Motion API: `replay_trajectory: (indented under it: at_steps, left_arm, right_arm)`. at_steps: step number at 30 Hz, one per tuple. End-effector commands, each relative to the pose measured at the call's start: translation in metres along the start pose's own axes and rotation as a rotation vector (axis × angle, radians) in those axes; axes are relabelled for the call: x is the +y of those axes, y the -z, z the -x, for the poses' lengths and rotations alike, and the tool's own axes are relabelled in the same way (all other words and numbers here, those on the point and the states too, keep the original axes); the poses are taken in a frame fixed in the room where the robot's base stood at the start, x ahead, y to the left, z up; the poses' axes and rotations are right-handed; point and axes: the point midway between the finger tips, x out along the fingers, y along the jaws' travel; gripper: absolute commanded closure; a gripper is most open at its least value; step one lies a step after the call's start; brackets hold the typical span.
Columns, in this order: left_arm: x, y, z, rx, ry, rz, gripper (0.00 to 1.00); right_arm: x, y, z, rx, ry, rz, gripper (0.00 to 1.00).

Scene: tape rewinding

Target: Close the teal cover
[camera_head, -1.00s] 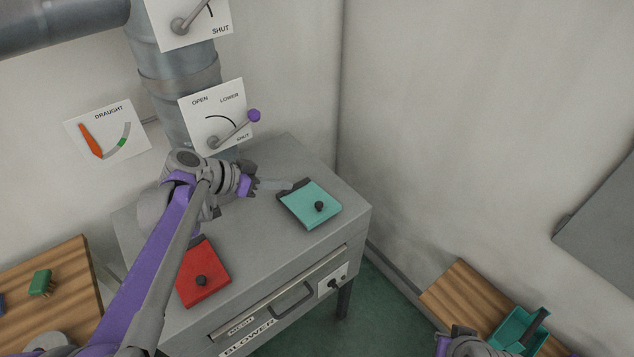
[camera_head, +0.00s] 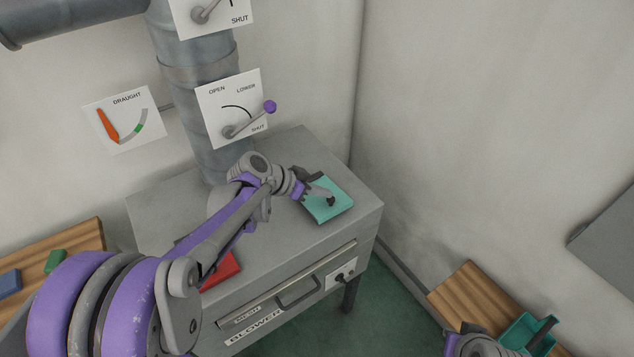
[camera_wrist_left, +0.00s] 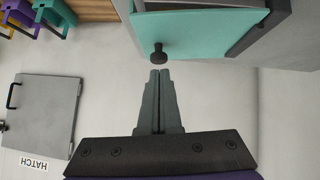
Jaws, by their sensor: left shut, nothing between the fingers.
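The teal cover (camera_head: 338,187) with its black knob (camera_head: 331,202) is on top of the grey blower box (camera_head: 290,235), near its right end. It also shows in the left wrist view (camera_wrist_left: 205,35), with the knob (camera_wrist_left: 159,55) pointing toward the fingers. I cannot tell how far the cover is tilted. My left gripper (camera_head: 328,194) is over the cover beside the knob. Its fingers (camera_wrist_left: 158,76) are shut and empty, with tips just short of the knob. My right gripper (camera_head: 462,340) is only partly visible at the bottom edge, and its fingers are unclear.
A red cover (camera_head: 222,270) on the box's left part is partly hidden by my left arm.

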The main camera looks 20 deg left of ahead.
Motion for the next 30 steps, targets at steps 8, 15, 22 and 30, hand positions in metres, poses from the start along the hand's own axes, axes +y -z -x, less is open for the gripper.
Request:
replay_trajectory:
  at_steps: [8, 15, 22, 30]
  left_arm:
    - [0.000, -0.003, -0.004, 0.000, 0.000, 0.000, 1.00]
    - [0.003, -0.009, -0.008, -0.001, -0.001, 0.000, 1.00]
    - [0.007, -0.018, -0.016, -0.001, -0.001, 0.000, 1.00]
    - [0.008, -0.016, -0.015, -0.002, -0.001, -0.001, 1.00]
  right_arm:
    - [0.000, 0.000, 0.000, 0.000, 0.000, 0.000, 1.00]
    - [0.000, -0.005, -0.004, -0.004, 0.000, 0.000, 1.00]
    - [0.000, -0.012, -0.010, -0.011, 0.000, 0.000, 1.00]
    - [0.000, -0.010, -0.008, -0.009, 0.000, 0.000, 1.00]
